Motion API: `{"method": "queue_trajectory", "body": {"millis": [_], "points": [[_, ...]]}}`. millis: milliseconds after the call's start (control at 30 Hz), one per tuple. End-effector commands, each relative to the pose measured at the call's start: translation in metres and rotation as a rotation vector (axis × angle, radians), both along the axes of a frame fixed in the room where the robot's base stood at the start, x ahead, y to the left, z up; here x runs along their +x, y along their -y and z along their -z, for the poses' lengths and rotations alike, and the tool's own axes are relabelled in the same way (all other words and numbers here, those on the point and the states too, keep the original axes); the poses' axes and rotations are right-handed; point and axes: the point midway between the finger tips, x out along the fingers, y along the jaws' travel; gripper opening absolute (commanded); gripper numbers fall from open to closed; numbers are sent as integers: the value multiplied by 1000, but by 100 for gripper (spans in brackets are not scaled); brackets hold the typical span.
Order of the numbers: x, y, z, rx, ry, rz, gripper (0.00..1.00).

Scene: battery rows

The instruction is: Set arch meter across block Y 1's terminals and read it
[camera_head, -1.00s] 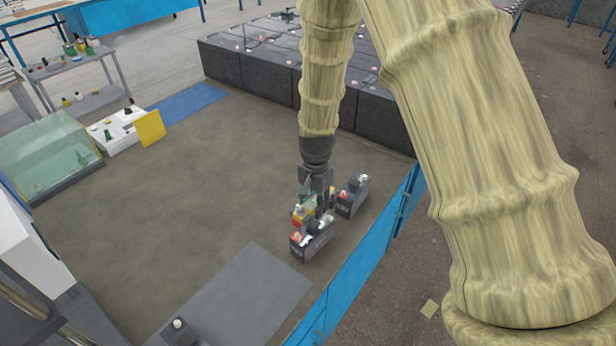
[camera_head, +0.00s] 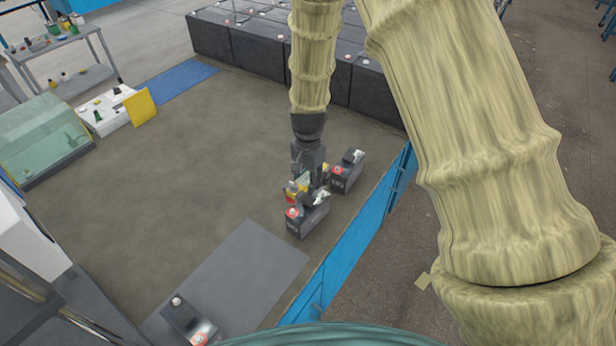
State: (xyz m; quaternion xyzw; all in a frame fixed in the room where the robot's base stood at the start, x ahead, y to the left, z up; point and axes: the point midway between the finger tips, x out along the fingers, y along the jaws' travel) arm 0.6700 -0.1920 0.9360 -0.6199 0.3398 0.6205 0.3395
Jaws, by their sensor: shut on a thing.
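My gripper (camera_head: 306,181) points down at the right side of the floor mat and is shut on a small yellow-and-red thing (camera_head: 293,188), which looks like the arch meter. It hangs at the upper part of a small dark block (camera_head: 309,222) with a red terminal and a pale one. I cannot tell whether the meter touches the terminals. A second dark block (camera_head: 344,181) stands just behind to the right. A third block (camera_head: 184,319) stands at the lower left. The block labels and any meter reading are too small to read.
A blue barrier (camera_head: 345,255) runs along the right edge of the mat. Large dark battery blocks (camera_head: 255,50) stand in rows at the back. A glass tank (camera_head: 45,140) and a white tray (camera_head: 108,112) with a yellow panel are at left. The mat's middle (camera_head: 185,165) is clear.

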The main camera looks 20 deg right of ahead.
Motion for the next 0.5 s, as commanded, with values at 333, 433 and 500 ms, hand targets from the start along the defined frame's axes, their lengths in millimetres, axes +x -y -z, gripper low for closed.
{"method": "queue_trajectory", "body": {"millis": [333,433,500], "points": [[0,0,28,0,0,1,1],[0,0,34,0,0,1,1],[0,0,37,1,1,1,1]]}}
